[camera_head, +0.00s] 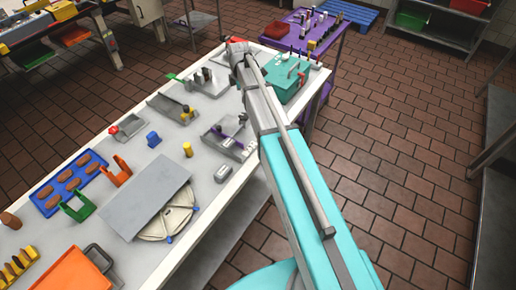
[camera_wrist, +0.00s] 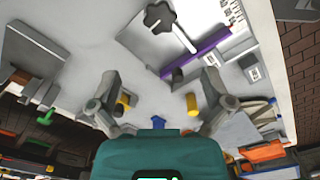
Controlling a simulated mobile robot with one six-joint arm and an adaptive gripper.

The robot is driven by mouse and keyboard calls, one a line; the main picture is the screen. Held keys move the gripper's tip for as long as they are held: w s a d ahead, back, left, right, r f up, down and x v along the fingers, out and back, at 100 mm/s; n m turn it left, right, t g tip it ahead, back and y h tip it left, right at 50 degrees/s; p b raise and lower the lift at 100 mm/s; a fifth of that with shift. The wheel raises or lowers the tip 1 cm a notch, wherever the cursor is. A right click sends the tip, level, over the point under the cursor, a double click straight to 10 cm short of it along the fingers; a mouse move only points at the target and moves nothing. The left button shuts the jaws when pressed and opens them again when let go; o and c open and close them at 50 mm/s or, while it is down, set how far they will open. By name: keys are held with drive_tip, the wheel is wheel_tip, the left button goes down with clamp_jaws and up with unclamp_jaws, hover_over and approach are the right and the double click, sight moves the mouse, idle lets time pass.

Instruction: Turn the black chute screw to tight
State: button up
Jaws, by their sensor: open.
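A black star-shaped knob, which looks like the chute screw (camera_wrist: 159,17), shows at the top of the wrist view beside a purple bar (camera_wrist: 195,60). In the head view, a grey chute fixture (camera_head: 230,137) with a purple part stands near the table's right edge; the knob is too small there to make out surely. My gripper (camera_wrist: 160,77) is open in the wrist view, its two fingers spread wide with nothing held between them. The knob lies beyond the fingertips, apart from them. In the head view my arm hides the gripper.
A yellow cylinder (camera_head: 187,149) and a blue part (camera_head: 153,139) stand near the chute. A second grey tray (camera_head: 172,107), a grey board (camera_head: 147,197) and a teal box (camera_head: 287,77) share the table (camera_head: 98,140). Brick floor lies to the right.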

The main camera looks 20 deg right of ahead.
drive_tip(key=s+f+m+b, duration=0.3)
drive_tip(key=s+m, duration=0.5)
drive_tip(key=s, duration=0.4)
drive_tip(key=s+f+m+b, duration=0.3)
drive_tip(key=s+m, duration=0.6)
drive_tip(key=s, duration=0.3)
drive_tip(key=shift+s+a+f+m+b, duration=0.15)
drive_tip(key=shift+s+f+m+b, duration=0.15)
drive_tip(key=shift+b, duration=0.35)
drive_tip(key=shift+s+m, duration=0.3)
idle(0.3)
